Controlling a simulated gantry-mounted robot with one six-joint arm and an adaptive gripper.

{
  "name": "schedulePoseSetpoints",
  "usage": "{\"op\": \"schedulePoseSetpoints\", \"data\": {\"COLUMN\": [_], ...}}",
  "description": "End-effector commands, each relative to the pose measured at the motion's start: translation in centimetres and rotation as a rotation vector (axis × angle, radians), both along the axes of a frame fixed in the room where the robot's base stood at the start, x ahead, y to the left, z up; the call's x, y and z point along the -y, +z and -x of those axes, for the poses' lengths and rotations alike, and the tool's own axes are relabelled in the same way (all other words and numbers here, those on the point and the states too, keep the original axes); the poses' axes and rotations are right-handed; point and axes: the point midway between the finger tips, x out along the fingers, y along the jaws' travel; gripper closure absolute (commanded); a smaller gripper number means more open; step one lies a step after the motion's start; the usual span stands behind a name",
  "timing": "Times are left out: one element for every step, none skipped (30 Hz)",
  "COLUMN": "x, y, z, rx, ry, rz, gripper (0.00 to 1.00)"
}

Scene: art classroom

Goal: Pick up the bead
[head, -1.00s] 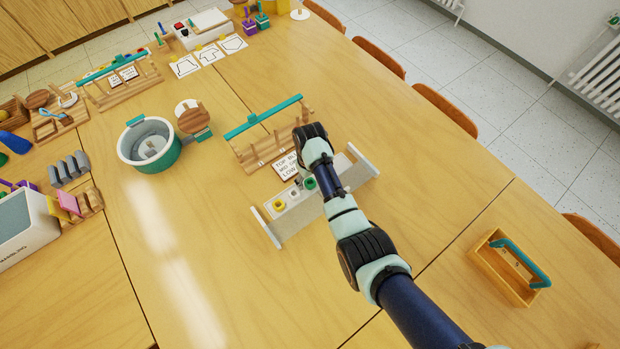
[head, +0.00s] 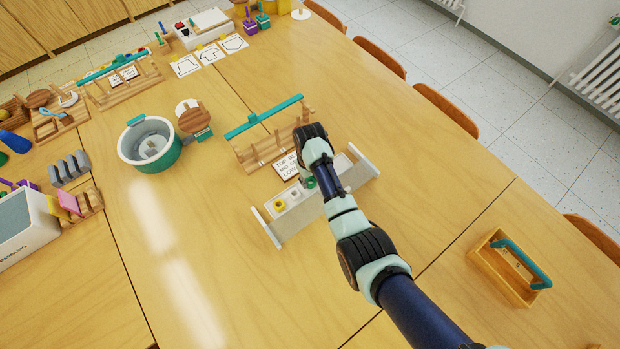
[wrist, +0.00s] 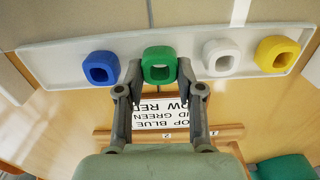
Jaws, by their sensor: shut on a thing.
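In the wrist view, a green bead (wrist: 158,53) with a square hole sits between the fingertips of my gripper (wrist: 160,72), which is shut on its sides. The bead is at the light tray (wrist: 190,37), in a row between a blue bead (wrist: 88,65) on the left and a white bead (wrist: 234,51) and yellow bead (wrist: 290,48) on the right. I cannot tell whether the green bead is clear of the tray floor. In the head view, the green bead (head: 310,182) shows beside my wrist, which hides the blue bead.
A card (head: 286,167) naming top blue, mid green and low red lies by the tray. Behind it stands a wooden rack with a teal bar (head: 262,117). A teal-and-white pot (head: 133,157) stands left, a wooden caddy (head: 497,278) right. The front table is clear.

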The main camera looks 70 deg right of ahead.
Motion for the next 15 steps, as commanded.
{"op": "schedulePoseSetpoints", "data": {"x": [0.0,0.0,0.1,0.1,0.1,0.1,0.1,0.1,0.1,0.1,0.1,0.1,0.1,0.1,0.1], "y": [0.9,1.4,2.3,3.0,3.9,5.1,6.1,7.2,8.6,9.7,10.7,12.1,13.0,13.9,14.9], "z": [0.0,0.0,-0.1,0.0,-0.1,-0.1,-0.1,-0.1,-0.1,-0.1,-0.1,-0.1,-0.1,-0.1,-0.1], "rx": [0.002,0.002,0.002,0.002,0.003,0.003,0.003,0.004,0.004,0.004,0.004,0.004,0.004,0.004,0.003], "ry": [0.0,0.0,0.0,0.0,0.0,0.0,0.0,0.0,0.0,0.0,0.0,0.0,0.0,0.0,0.0], "rz": [0.001,0.001,0.003,0.003,0.003,0.003,0.003,0.004,0.004,0.004,0.004,0.004,0.004,0.004,0.003], "gripper": [0.78,0.78,0.78,0.78,0.78,0.78,0.78,0.78,0.78,0.78,0.78,0.78,0.78,0.78,0.78]}}
